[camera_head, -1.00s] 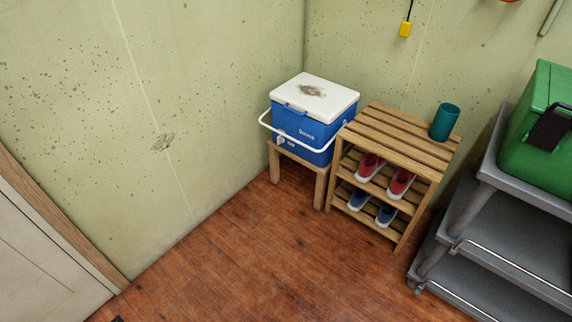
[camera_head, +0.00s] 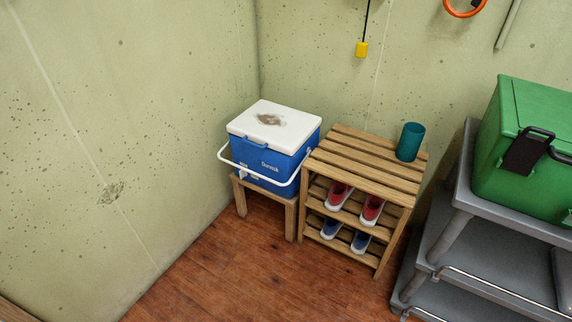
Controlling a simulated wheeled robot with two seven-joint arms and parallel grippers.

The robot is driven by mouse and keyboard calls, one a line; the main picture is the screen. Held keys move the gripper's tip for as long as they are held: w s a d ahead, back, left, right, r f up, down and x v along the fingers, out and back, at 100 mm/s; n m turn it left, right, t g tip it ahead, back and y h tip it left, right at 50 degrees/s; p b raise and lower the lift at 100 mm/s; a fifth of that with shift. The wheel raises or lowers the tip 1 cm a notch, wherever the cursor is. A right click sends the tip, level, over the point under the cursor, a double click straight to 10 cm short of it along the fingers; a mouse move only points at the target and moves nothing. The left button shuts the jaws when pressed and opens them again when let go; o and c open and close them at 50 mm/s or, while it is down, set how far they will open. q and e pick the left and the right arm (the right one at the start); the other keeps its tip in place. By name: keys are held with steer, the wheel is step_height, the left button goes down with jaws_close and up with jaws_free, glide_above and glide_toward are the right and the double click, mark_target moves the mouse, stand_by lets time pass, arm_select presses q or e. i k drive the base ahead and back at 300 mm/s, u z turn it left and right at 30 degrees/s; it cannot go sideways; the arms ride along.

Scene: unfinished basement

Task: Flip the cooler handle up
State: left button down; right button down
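A blue cooler (camera_head: 264,160) with a white lid (camera_head: 274,121) stands on a small wooden stool (camera_head: 263,205) in the corner. Its lid is shut and has a brown stain on top. The white cooler handle (camera_head: 247,174) is down, hanging across the front of the blue body below the lid. Neither of my grippers shows in the head view.
A slatted wooden rack (camera_head: 368,160) stands close to the cooler's right, with a teal cup (camera_head: 410,142) on top and red and blue shoes on its shelves. A grey cart (camera_head: 462,194) with a green box (camera_head: 531,140) is at the right. Wooden floor (camera_head: 234,265) in front is clear.

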mark_target(220, 158)
steer(key=z, duration=0.3)
steer(key=i, duration=1.5)
steer(key=u, duration=0.55)
